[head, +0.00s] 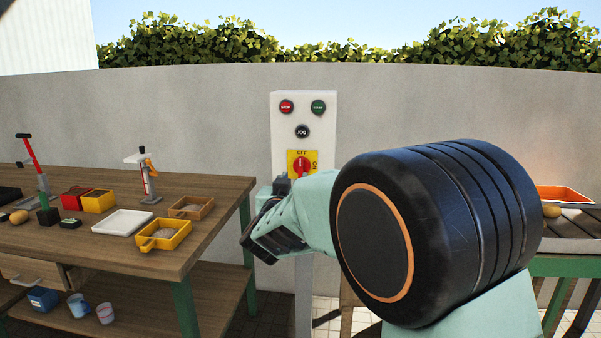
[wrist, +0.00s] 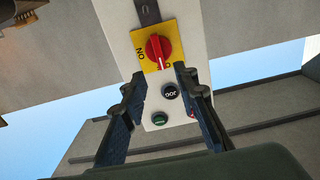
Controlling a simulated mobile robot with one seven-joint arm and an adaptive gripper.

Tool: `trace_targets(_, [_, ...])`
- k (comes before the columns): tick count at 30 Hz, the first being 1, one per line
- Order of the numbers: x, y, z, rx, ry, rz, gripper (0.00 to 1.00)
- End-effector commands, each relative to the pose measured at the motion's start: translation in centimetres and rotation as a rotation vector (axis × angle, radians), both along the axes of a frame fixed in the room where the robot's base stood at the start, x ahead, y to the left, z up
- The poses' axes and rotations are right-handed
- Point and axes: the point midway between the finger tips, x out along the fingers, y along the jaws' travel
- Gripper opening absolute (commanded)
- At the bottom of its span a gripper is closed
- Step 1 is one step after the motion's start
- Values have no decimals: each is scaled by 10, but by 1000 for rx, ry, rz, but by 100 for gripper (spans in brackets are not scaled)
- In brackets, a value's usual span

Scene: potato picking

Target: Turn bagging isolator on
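The isolator is a red rotary knob (head: 302,166) on a yellow plate (head: 291,156) marked OFF at the top and ON at the right. It sits on a pale grey control post (head: 328,130). The knob's white mark points up to OFF. In the wrist view the red knob (wrist: 158,48) lies just beyond my gripper (wrist: 160,78). The two dark fingers are apart, one on either side of the post face, with nothing between them touching.
Above the knob are a red STOP button (head: 287,107), a green START button (head: 318,107) and a black JOG button (head: 302,131). A wooden workbench (head: 221,190) with trays and tools stands left. A conveyor with an orange tray (head: 563,193) stands right. A concrete wall is behind.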

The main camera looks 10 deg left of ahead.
Motion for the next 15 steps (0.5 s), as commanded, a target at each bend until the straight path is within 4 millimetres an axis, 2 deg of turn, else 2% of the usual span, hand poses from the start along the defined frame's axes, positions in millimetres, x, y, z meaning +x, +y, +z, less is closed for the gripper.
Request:
trace_targets(9, [57, -4, -1, -2, 1, -2, 28])
trace_targets(15, [83, -4, 0, -2, 1, -1, 28])
